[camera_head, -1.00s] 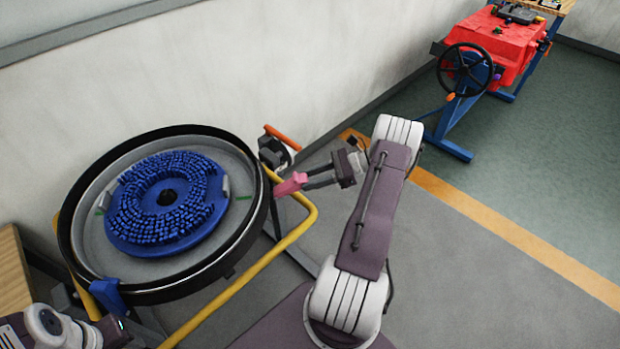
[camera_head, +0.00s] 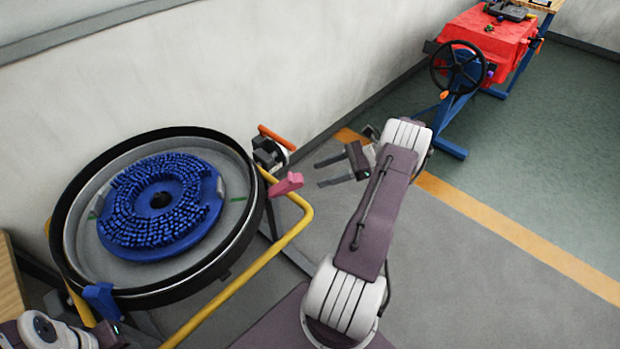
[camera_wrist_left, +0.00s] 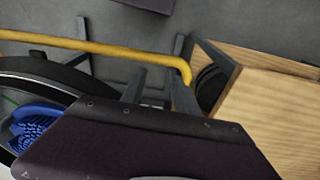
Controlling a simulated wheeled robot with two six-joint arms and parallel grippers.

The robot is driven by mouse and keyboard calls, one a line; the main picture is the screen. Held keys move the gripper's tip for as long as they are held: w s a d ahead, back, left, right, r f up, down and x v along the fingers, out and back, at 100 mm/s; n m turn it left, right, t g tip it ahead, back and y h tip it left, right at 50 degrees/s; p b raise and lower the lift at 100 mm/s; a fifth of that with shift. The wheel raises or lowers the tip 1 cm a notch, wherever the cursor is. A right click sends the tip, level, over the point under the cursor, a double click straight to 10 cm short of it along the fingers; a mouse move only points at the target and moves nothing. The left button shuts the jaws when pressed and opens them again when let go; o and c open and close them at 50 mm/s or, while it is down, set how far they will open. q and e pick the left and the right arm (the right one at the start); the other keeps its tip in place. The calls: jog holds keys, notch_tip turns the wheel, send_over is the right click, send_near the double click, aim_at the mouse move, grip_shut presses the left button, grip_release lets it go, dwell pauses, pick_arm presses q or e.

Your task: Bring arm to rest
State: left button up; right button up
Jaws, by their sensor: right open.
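My right gripper (camera_head: 318,174) is open in the head view. Its two dark fingers point left, with clear floor between them. A pink handle (camera_head: 286,184) stands at the right rim of a round tank, just left of the fingertips and apart from them. My right arm reaches up from the bottom centre, bent at the elbow.
The black-rimmed tank (camera_head: 70,275) holds a blue brush disc (camera_head: 205,220). A yellow rail (camera_head: 262,257) runs close by my right arm; an orange-handled valve (camera_head: 277,138) is behind. A red machine (camera_head: 490,38) with a black wheel (camera_head: 458,68) stands far right. Right floor is clear.

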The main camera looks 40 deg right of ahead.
jog(key=v, duration=0.3)
dwell(0.5)
